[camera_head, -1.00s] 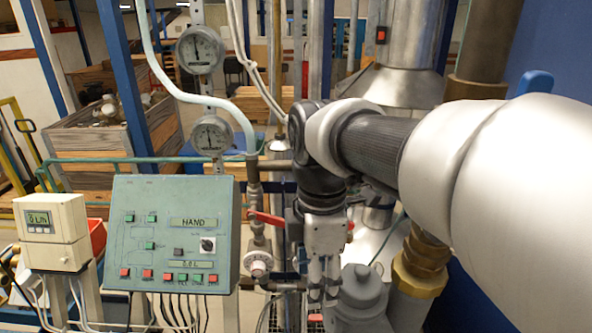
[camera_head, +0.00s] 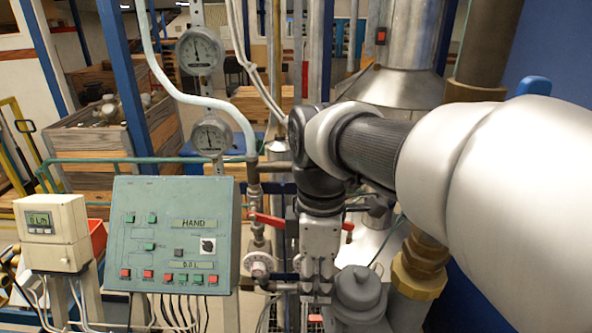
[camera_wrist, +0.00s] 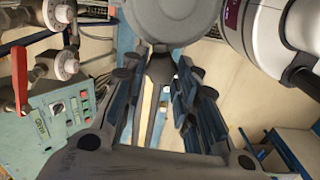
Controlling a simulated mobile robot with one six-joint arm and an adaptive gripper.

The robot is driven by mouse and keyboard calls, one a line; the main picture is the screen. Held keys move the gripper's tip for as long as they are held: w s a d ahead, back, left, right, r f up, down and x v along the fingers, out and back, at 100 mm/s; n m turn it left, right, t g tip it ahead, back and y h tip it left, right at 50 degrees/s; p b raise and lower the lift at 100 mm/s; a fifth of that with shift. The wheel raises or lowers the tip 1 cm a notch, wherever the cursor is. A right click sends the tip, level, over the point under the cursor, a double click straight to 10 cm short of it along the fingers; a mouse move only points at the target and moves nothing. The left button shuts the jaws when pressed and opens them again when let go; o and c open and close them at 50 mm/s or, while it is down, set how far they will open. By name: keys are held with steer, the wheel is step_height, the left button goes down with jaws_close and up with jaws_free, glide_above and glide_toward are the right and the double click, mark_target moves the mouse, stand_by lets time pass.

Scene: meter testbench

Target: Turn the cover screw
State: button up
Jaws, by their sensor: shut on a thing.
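My gripper (camera_head: 318,290) points down beside a grey domed body (camera_head: 360,287) in the head view. The wrist view shows its dark fingers (camera_wrist: 163,95) on both sides of a narrow grey tapered piece (camera_wrist: 160,68), which I take to be the cover screw. The fingers are shut on it. This piece lies below the rounded grey body (camera_wrist: 178,18) at the top of the wrist view. The exact contact is partly hidden by the fingers, and the screw cannot be made out in the head view.
A green control panel (camera_head: 150,245) and a beige meter box (camera_head: 52,230) stand to the left. A red-handled valve (camera_head: 266,219) and pipework are close to my gripper's left. A brass fitting (camera_head: 420,270) stands to the right. Two round gauges (camera_head: 200,50) hang above.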

mark_target(316, 283)
steer(key=shift+m, duration=0.9)
steer(key=o, duration=1.1)
steer(key=shift+c, duration=0.2)
steer(key=shift+r, duration=0.1)
step_height(316, 283, up, 12)
